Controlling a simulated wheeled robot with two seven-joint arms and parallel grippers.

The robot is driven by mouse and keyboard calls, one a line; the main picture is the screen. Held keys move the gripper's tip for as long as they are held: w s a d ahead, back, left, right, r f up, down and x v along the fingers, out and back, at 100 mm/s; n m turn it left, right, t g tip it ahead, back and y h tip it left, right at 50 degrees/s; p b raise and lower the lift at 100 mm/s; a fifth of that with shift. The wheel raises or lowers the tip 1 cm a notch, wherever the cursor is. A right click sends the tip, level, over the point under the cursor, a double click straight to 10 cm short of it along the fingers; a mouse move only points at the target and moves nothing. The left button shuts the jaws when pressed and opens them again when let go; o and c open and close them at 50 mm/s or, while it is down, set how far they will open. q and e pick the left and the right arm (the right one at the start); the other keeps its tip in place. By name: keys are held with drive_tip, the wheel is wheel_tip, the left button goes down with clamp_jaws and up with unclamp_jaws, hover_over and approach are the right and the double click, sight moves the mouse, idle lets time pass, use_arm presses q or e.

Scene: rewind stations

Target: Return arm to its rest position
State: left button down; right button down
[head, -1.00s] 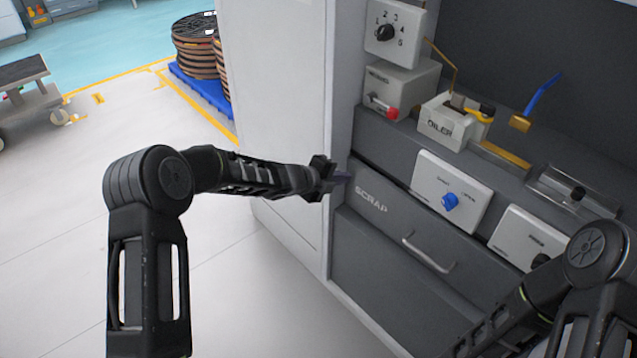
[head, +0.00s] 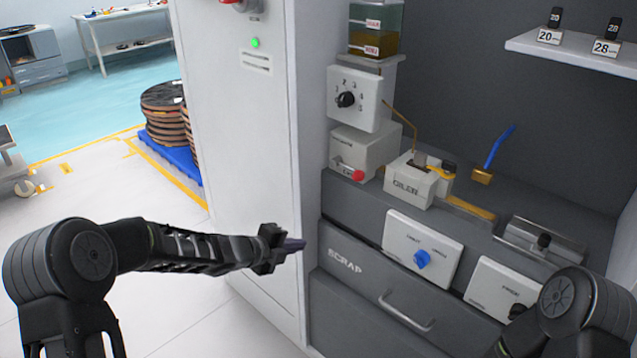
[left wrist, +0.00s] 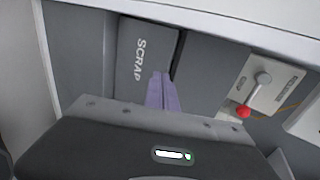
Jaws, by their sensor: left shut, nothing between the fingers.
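My left arm comes in from the left in the head view. Its gripper (head: 294,245) is shut and empty, just in front of the white cabinet side and left of the grey drawer marked SCRAP (head: 345,262). In the left wrist view the shut purple fingers (left wrist: 162,92) point towards the SCRAP front (left wrist: 140,58); I cannot tell a touch. My right arm shows only in part at the lower right of the head view; its gripper is not in view.
The station has a numbered dial box (head: 360,98), a box with a red knob (head: 362,152), an OILER box (head: 408,184) and a blue-knob panel (head: 425,247). A drawer handle (head: 405,312) sticks out below. Spools (head: 168,112) stand on a blue pallet at the left.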

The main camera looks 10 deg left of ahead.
use_arm(q)
drive_tip(key=s+d+f+n+g+y+p, duration=0.2)
drive_tip(key=s+d+f+n+g+p, duration=0.15)
drive_tip(key=s+f+n, duration=1.35)
drive_tip(key=s+d+n+g+p, duration=0.1)
drive_tip(key=s+n, duration=0.4)
drive_tip(key=s, duration=0.6)
drive_tip(key=s+d+f+n+g+p, duration=0.1)
drive_tip(key=s+d+n+g+p, duration=0.1)
drive_tip(key=s, duration=0.9)
drive_tip(key=n+g+p, duration=0.1)
drive_tip(key=n+g, duration=0.1)
drive_tip(key=n, duration=0.1)
drive_tip(key=shift+s+d+f+g+y, duration=0.15)
drive_tip(key=shift+s+d+g+y, duration=0.05)
drive_tip(key=shift+s+g+y, duration=0.2)
